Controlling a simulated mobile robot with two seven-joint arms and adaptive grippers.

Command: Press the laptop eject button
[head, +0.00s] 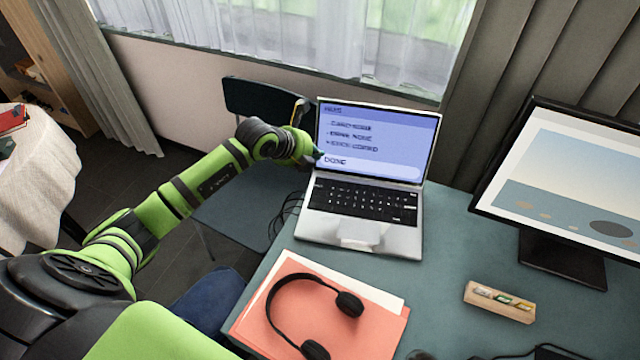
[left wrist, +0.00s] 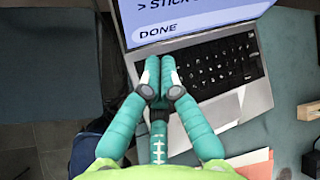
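The open silver laptop (head: 408,240) stands on the table, its blue screen (head: 378,135) lit with lines of text and the word DONE in a pale bar. Its black keyboard (head: 362,200) also shows in the left wrist view (left wrist: 222,68). I cannot make out which part is the eject button. My left gripper (head: 318,156) is at the laptop's left side, near the screen's lower left. In the left wrist view its two teal fingers (left wrist: 160,62) are together with nothing between them, over the keyboard's left end; contact is unclear. My right gripper is out of view.
Black headphones (head: 290,292) lie on a red folder (head: 380,325) in front of the laptop. A wooden block (head: 500,301) with small coloured items and a monitor (head: 565,185) stand to the right. A dark chair (head: 240,205) is at the left. Bare table (head: 445,265) lies between laptop and block.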

